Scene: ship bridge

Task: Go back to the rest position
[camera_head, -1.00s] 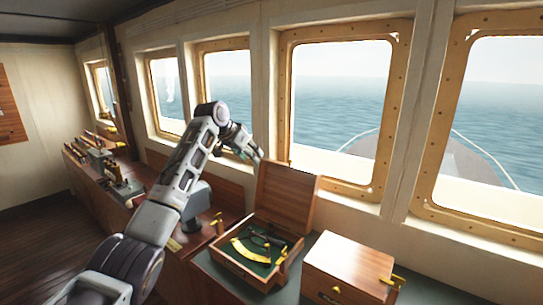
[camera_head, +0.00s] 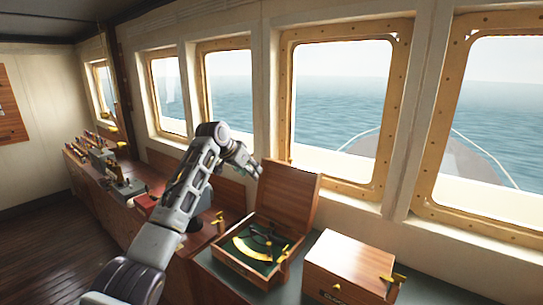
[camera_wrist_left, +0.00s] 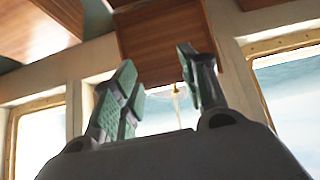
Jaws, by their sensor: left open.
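My left gripper (camera_head: 254,170) is at the end of my left arm, raised beside the open lid of a wooden box in the head view. In the left wrist view its two green-padded fingers (camera_wrist_left: 158,85) are spread apart with nothing between them. The open wooden box (camera_head: 229,261) holds a brass sextant-like instrument (camera_head: 250,247) on green lining. Its upright lid (camera_head: 290,193) leans back toward the window. My right gripper does not show in either view.
A closed wooden box (camera_head: 350,262) with brass fittings stands right of the open box on the counter. A red box (camera_head: 146,203) and several instruments (camera_head: 122,185) line the counter at left. Windows run behind. The dark wooden floor (camera_head: 50,240) at left is clear.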

